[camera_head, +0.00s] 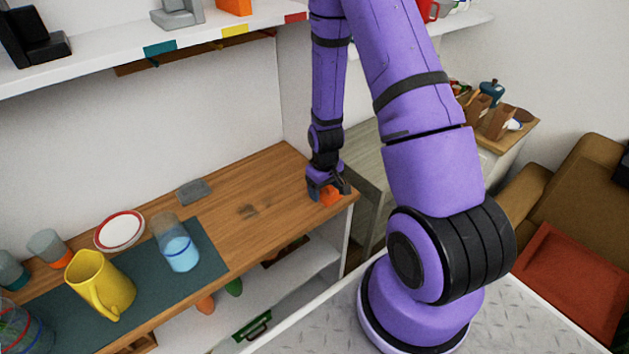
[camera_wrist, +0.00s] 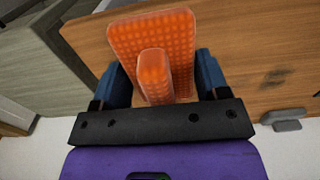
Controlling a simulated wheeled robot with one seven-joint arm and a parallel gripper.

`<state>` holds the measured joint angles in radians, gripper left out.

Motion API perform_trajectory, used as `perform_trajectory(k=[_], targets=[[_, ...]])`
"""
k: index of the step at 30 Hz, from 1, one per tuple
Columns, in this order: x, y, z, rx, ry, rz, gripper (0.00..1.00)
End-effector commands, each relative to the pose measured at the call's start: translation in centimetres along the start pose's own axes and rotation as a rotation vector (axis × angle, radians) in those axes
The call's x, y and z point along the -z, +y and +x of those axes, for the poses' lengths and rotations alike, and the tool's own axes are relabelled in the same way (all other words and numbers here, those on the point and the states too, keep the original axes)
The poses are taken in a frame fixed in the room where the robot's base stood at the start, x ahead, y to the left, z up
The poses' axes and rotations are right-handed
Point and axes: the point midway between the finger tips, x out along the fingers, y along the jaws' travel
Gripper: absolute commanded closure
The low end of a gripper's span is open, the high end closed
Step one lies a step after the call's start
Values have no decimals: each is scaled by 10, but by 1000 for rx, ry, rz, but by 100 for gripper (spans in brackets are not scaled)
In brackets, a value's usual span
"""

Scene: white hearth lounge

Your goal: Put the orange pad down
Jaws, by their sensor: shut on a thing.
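The orange pad (camera_wrist: 181,38) is a flat block with a dotted face and a raised grip. It sits between the two blue fingers of my gripper (camera_wrist: 158,82) in the wrist view, and my gripper is shut on it. In the head view the pad (camera_head: 328,196) shows as a small orange patch under my gripper (camera_head: 327,187), at the right end of the wooden counter (camera_head: 262,200). I cannot tell whether the pad touches the wood.
A grey block (camera_head: 194,191) lies at the back of the counter.

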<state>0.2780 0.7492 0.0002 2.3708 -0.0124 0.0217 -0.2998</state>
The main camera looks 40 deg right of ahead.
Motion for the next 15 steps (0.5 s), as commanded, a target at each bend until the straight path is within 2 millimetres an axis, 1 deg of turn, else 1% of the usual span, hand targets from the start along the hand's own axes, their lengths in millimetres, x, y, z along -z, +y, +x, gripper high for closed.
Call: perform_trajectory(k=[1, 3, 7, 10, 15], targets=[[13, 4, 2, -1, 2, 0, 58], [28, 8, 3, -1, 2, 0, 58], [53, 15, 6, -1, 2, -1, 58], [65, 18, 6, 0, 1, 0, 58], [74, 21, 7, 0, 0, 0, 58]])
